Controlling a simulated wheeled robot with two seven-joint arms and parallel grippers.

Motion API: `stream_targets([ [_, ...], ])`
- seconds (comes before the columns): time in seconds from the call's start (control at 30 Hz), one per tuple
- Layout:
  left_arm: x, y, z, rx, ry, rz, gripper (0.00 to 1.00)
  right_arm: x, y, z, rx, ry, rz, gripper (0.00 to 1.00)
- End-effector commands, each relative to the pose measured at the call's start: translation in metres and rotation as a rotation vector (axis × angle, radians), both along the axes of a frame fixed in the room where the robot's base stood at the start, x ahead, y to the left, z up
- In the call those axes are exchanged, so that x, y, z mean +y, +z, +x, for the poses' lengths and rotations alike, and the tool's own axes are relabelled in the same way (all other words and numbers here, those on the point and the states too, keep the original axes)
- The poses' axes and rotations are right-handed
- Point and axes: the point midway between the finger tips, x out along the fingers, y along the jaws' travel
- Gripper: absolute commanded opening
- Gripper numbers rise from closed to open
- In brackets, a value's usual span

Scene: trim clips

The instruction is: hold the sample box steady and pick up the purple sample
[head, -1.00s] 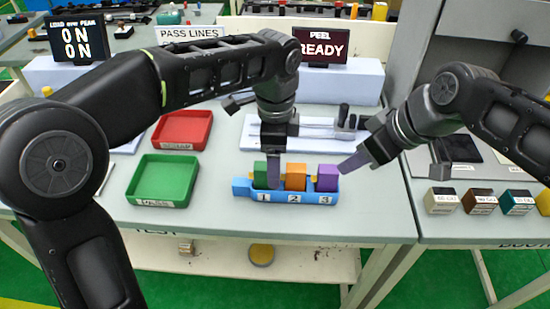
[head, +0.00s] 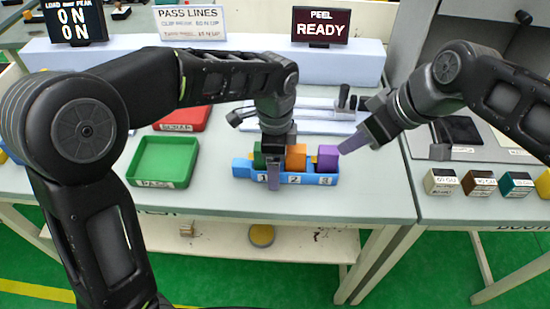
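The blue sample box (head: 308,179) stands on the table, with slots numbered 1, 2 and 3. It holds a green sample (head: 259,157), an orange sample (head: 296,157) and the purple sample (head: 328,156) in the right slot. My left gripper (head: 274,175) points down at the box between the 1 and 2 labels, one finger showing in front of its front wall. Its other finger is hidden, so its grip is unclear. My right gripper (head: 354,143) is above and right of the purple sample, tilted down-left and apart from it. Its finger opening cannot be made out.
A green tray (head: 164,181) and a red tray (head: 183,125) lie left of the box. A white fixture with a handle (head: 343,98) stands behind it. Several small labelled blocks (head: 478,184) sit on the right-hand table. The table in front of the box is clear.

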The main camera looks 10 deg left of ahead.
Motion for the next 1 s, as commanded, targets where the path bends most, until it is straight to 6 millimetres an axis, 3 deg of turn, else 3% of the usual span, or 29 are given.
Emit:
stream_targets([
  [0.17,0.0,0.0003,0.0001,0.0,0.0,0.0,0.71,0.0,0.0,0.0,0.0,0.0,0.0,0.36],
  [0.9,-0.0001,0.0007,0.0003,-0.001,0.0,0.0,0.1,0.0,0.0,0.0,0.0,0.0,0.0,0.36],
  [1.0,-0.0001,0.0007,0.0003,-0.001,0.0,0.0,0.1,0.0012,0.0005,-0.0005,-0.001,0.003,0.0,0.44],
])
